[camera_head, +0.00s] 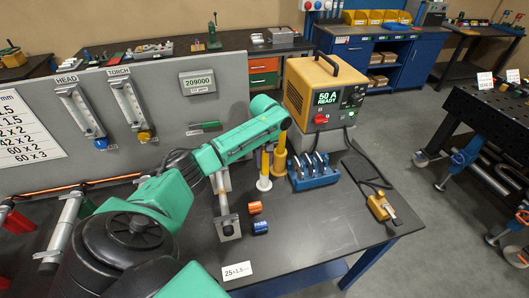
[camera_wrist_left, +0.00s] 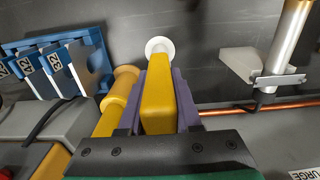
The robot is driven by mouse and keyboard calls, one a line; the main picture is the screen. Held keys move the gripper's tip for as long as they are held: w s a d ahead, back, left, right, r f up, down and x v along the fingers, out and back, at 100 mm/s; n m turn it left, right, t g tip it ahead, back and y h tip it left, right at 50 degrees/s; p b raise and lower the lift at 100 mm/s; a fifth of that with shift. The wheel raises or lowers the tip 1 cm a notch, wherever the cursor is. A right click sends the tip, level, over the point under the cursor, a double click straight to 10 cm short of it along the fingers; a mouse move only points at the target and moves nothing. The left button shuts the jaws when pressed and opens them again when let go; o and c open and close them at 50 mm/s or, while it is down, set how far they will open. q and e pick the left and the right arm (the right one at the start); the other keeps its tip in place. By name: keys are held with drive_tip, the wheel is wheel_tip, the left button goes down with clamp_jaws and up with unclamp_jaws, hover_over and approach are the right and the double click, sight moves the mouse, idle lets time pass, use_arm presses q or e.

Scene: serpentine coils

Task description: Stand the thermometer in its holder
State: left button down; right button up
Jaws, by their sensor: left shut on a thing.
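My left gripper (camera_wrist_left: 158,88) is shut on a yellow block-like body, which I take for the thermometer (camera_wrist_left: 158,105), between its purple fingers in the left wrist view. In the head view the thermometer (camera_head: 265,161) looks upright under my left forearm, which hides the gripper. A round white foot (camera_head: 264,184) lies directly below it; it also shows in the left wrist view (camera_wrist_left: 158,45). I cannot tell whether this foot is the holder or part of the thermometer. A separate yellow post with a wider lower part (camera_head: 279,163) stands close beside it. My right gripper is out of view.
A blue rack (camera_head: 315,174) with several grey pieces stands just right. The yellow power unit (camera_head: 322,90) is behind. An orange roll (camera_head: 255,207) and a blue roll (camera_head: 260,227) lie in front. A clamp post (camera_head: 228,215) stands left.

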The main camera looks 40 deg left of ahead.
use_arm(q)
drive_tip(key=c, duration=0.5)
unclamp_jaws()
wheel_tip(320, 180, up, 12)
drive_tip(key=b, duration=0.2)
drive_tip(key=shift+f+b, duration=0.1)
drive_tip(key=shift+b, duration=0.25)
wheel_tip(320, 180, up, 2)
drive_tip(key=shift+r+p, duration=0.1)
drive_tip(key=shift+p, duration=0.5)
drive_tip(key=shift+r, duration=0.35)
drive_tip(key=shift+s, duration=0.1)
drive_tip(key=shift+f, duration=0.15)
